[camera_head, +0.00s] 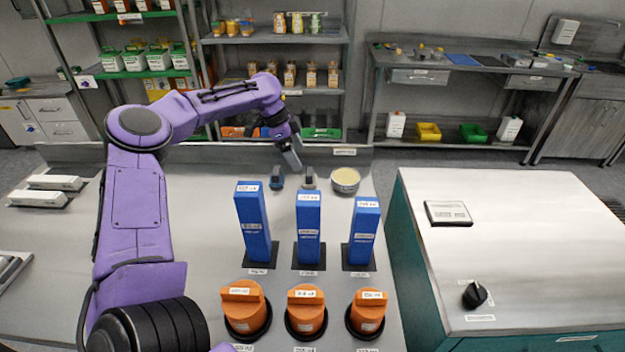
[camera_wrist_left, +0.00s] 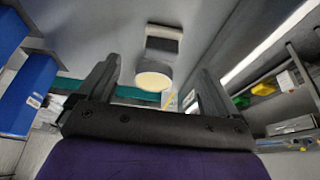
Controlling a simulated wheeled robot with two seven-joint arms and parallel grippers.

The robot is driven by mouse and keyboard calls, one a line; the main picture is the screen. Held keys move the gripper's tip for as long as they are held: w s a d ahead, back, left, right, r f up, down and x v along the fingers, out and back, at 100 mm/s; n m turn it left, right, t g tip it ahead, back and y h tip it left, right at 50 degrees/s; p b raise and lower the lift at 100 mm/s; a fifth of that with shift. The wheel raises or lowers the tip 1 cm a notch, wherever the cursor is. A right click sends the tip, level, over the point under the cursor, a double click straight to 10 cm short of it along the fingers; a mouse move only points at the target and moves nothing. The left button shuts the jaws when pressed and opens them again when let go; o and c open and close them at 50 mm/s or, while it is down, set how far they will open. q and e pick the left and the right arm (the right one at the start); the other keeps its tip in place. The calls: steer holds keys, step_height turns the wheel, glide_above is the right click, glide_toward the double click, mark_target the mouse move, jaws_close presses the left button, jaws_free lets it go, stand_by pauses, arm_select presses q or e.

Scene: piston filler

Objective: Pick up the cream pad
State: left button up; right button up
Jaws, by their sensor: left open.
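The cream pad (camera_head: 344,179) is a short round grey drum with a cream top on the pale worktop, behind the blue columns. In the left wrist view the cream pad (camera_wrist_left: 152,80) shows between my two fingers, beyond their tips. My left gripper (camera_head: 292,154) is open, left of the pad and apart from it, with nothing held. My right gripper is not in view.
Three blue columns (camera_head: 308,228) stand in front of the pad, with three orange knobs (camera_head: 306,312) nearer. Two small dark pieces (camera_head: 309,178) sit left of the pad. A teal cabinet (camera_head: 520,230) stands at right, past a gap.

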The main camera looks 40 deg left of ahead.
mark_target(309, 171)
arm_select(q)
steer(key=x, duration=0.5)
steer(key=p+x, duration=0.1)
steer(key=x, duration=0.2)
steer(key=shift+w+d+f, duration=0.15)
steer(key=shift+w+f, duration=0.05)
steer(key=shift+w, duration=0.2)
steer(key=c, duration=1.1)
